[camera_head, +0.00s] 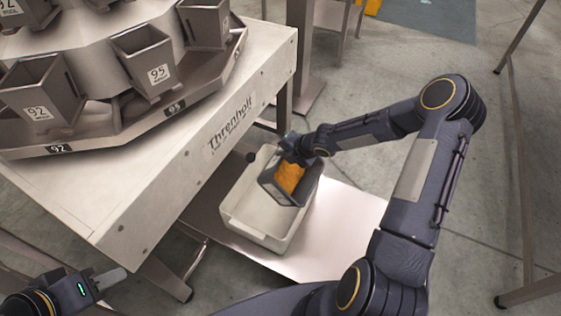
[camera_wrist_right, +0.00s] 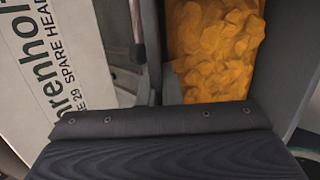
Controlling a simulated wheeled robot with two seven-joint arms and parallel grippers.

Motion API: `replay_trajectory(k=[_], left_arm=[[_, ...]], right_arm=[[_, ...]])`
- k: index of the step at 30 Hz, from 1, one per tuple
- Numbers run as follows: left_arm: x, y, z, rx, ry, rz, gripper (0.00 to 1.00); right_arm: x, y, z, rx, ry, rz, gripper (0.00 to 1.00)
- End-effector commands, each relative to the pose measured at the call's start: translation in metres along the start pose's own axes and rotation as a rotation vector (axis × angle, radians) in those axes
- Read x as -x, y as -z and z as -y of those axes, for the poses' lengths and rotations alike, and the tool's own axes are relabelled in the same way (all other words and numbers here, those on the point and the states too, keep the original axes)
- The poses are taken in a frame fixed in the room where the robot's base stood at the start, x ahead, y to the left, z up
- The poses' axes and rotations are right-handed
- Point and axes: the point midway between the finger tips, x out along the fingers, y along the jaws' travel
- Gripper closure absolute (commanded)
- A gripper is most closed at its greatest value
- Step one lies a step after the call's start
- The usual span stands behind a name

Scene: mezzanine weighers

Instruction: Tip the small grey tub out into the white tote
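The small grey tub (camera_head: 306,184) hangs over the right part of the white tote (camera_head: 258,236), tilted with its open top facing the head camera. Orange pieces (camera_head: 289,178) lie inside the tub and also fill the upper part of the right wrist view (camera_wrist_right: 215,45). My right gripper (camera_head: 292,146) is at the tub's far edge and appears shut on it; its fingertips are mostly hidden. The visible floor of the tote looks bare. My left gripper (camera_head: 112,279) is empty at the lower left, away from the tub; its finger gap cannot be made out.
The tote stands on a pale low platform (camera_head: 345,232). A large bench marked "Threnholt" (camera_head: 190,160) stands close on the left, carrying several numbered metal hoppers (camera_head: 143,60). A metal frame leg (camera_head: 524,190) stands at the right. Floor between platform and frame is clear.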

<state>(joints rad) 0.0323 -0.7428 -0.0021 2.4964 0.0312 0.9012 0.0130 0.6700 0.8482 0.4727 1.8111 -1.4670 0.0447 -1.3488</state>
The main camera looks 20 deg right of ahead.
Motion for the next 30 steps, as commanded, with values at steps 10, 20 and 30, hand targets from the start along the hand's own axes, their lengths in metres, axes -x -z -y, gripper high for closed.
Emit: replay_trajectory(k=[10, 20, 30], left_arm=[[-0.051, -0.025, 0.023, 0.0, 0.0, 0.0, 0.64], [-0.091, -0.046, 0.042, 0.0, 0.0, 0.0, 0.64], [-0.133, -0.067, 0.061, 0.0, 0.0, 0.0, 0.64]], right_arm=[[0.013, -0.003, 0.017, -0.036, -0.259, 0.004, 1.0], [0.024, -0.004, 0.032, -0.065, -0.533, 0.003, 1.0], [0.035, -0.005, 0.047, -0.095, -0.79, 0.002, 1.0]])
